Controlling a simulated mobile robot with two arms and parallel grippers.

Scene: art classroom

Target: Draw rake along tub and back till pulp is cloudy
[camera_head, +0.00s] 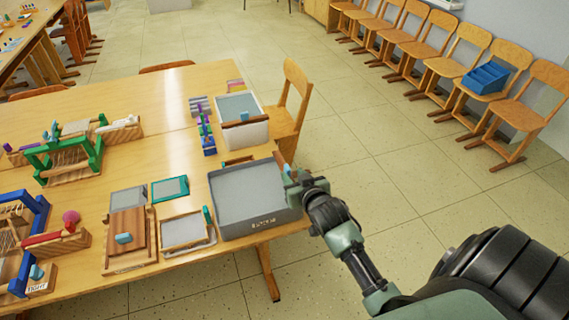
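The grey tub (289,218) stands at the table's near right corner, with a label on its front wall. Flat, even grey pulp (247,187) fills it. My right gripper (292,178) is at the tub's right rim, near the back corner. A small brown wooden piece (280,159) with a bluish tip shows beside its fingers; it may be part of the rake, but most of it is hidden. I cannot tell whether the fingers are closed on it. My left gripper is out of view.
Behind the tub stands a pale bin (256,134) with a wooden bar across its front. Left of the tub lie a framed screen (185,232) and a wooden board (130,250) with a blue knob. Small looms crowd the left. A chair (291,100) stands at the table's right edge.

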